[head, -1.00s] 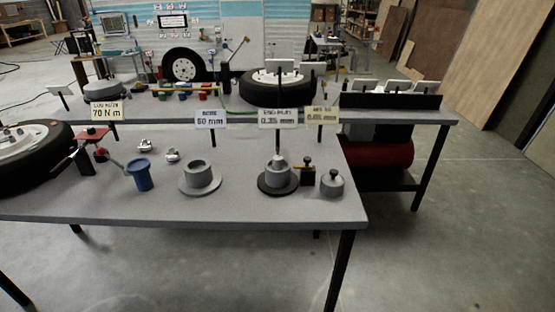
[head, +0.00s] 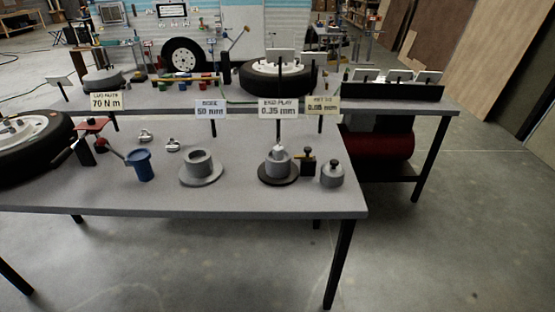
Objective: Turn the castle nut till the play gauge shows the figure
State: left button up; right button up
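A grey hub (head: 277,167) stands on a dark round base on the near table, with a light part at its top centre; the castle nut is too small to tell there. The end play sign (head: 278,108) above it reads 0.35 mm. The set-to sign (head: 322,106) beside it is small; its last digit is unclear, 0.05 or 0.08 mm. Neither of my grippers is in view.
Right of the hub stand a black block with a brass knob (head: 307,163) and a grey knobbed pot (head: 332,175). Left are a flanged grey sleeve (head: 200,168), a blue cup (head: 140,165) and a tyre (head: 32,148). The near table's front strip (head: 180,204) is clear.

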aim_at(279, 150)
jog(key=u, duration=0.3)
jog(key=k, duration=0.3)
jog(key=z, duration=1.2)
jog(key=i, duration=0.85)
jog(key=u, duration=0.15)
